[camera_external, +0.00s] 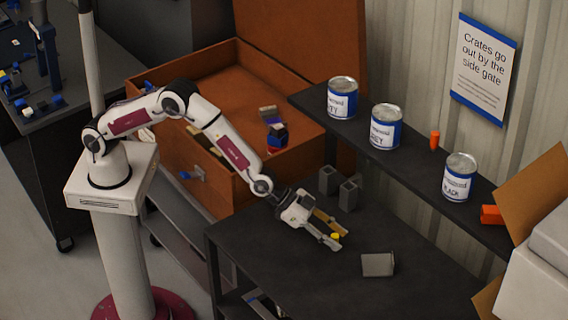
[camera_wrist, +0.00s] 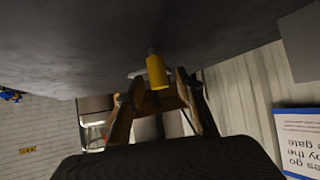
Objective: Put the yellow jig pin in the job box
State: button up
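The yellow jig pin (camera_external: 335,236) is at the dark worktable, between the fingertips of my gripper (camera_external: 340,240). In the wrist view the pin (camera_wrist: 157,73) is a yellow cylinder with a grey end towards the tabletop. The fingers of my gripper (camera_wrist: 160,80) stand on either side of it, with a gap showing on each side. My gripper looks open. Whether either finger touches the pin is hard to tell. The job box (camera_external: 165,152) is the large orange-brown chest with its lid raised, behind and left of the worktable. It holds several small items.
Grey blocks (camera_external: 328,180) stand on the worktable (camera_external: 300,285) behind my gripper, and a grey bracket (camera_external: 378,264) lies to its right. A raised shelf (camera_external: 410,158) carries several paint cans (camera_external: 386,127) and orange items (camera_external: 435,140). A cardboard box (camera_external: 535,195) stands at the right.

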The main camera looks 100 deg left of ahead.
aim_at(334, 235)
grip_shut()
jog(key=shift+r, duration=0.15)
jog(key=shift+r, duration=1.6)
jog(key=shift+s, duration=0.1)
jog(key=s+a, duration=0.1)
jog(key=s, duration=0.4)
jog(key=s+a, duration=0.1)
jog(key=s, duration=0.5)
jog(key=s+a, duration=0.1)
jog(key=s, duration=0.5)
jog(key=shift+s+a, duration=0.2)
jog(key=shift+a, duration=0.05)
